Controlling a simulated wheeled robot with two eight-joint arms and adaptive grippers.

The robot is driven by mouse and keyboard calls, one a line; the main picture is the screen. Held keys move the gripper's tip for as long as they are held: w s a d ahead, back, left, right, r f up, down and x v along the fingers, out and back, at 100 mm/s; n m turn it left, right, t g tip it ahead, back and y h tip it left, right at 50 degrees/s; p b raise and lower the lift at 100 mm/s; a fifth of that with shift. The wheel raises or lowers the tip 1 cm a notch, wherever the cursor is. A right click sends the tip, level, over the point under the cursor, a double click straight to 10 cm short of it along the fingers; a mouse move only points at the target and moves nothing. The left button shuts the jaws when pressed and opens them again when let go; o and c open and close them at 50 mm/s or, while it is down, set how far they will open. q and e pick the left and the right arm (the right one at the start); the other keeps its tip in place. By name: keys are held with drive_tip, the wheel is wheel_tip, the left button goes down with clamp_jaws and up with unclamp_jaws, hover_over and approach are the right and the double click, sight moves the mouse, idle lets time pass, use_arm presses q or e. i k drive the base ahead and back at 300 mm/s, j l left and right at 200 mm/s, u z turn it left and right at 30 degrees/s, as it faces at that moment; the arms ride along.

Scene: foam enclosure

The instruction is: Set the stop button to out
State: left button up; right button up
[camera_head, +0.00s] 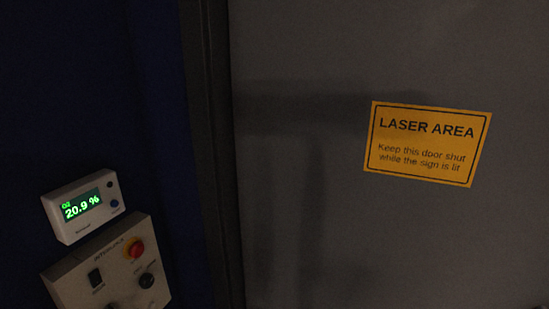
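A red stop button (136,249) with a yellow ring around its base sits on the upper right of a pale control box (75,285) at the lower left of the head view. I cannot tell from this angle whether the button is in or out. A black rocker switch (95,278) is to its left and a black round knob (147,280) is just below it. The bottom of the box is cut off by the frame edge. Neither of my grippers shows in this view.
A white oxygen meter (60,221) reading 20.9 % is mounted just above the box on a dark blue wall (90,90). A dark frame post (212,150) separates it from a grey door (320,220) bearing a yellow laser area sign (428,144).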

sight(136, 249)
drive_tip(key=u, duration=1.25)
